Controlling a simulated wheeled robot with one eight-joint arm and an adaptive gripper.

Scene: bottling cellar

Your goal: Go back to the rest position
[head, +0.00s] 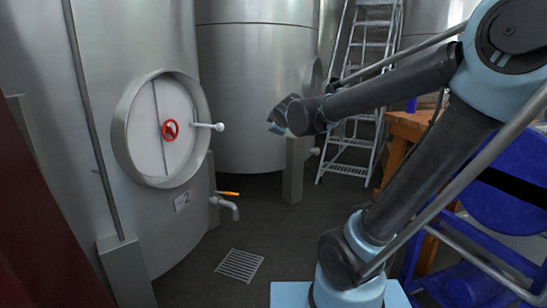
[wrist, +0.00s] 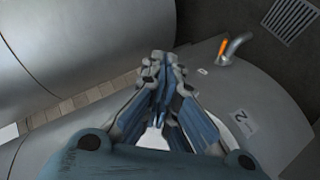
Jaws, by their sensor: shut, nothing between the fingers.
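My gripper (head: 277,121) is at the end of my outstretched arm in the head view, in free air to the right of the steel tank's round hatch (head: 118,130). In the wrist view my gripper (wrist: 160,62) shows with its fingers together and nothing between them. It is apart from the tank and touches nothing that I can see.
A tap with an orange handle (head: 228,193) sticks out low on the tank (head: 160,30). A floor drain (head: 240,264) lies in the open floor. A ladder (head: 345,155) stands behind. A wooden table (head: 408,124) and a blue drum rack (head: 480,265) are at right, close to my arm.

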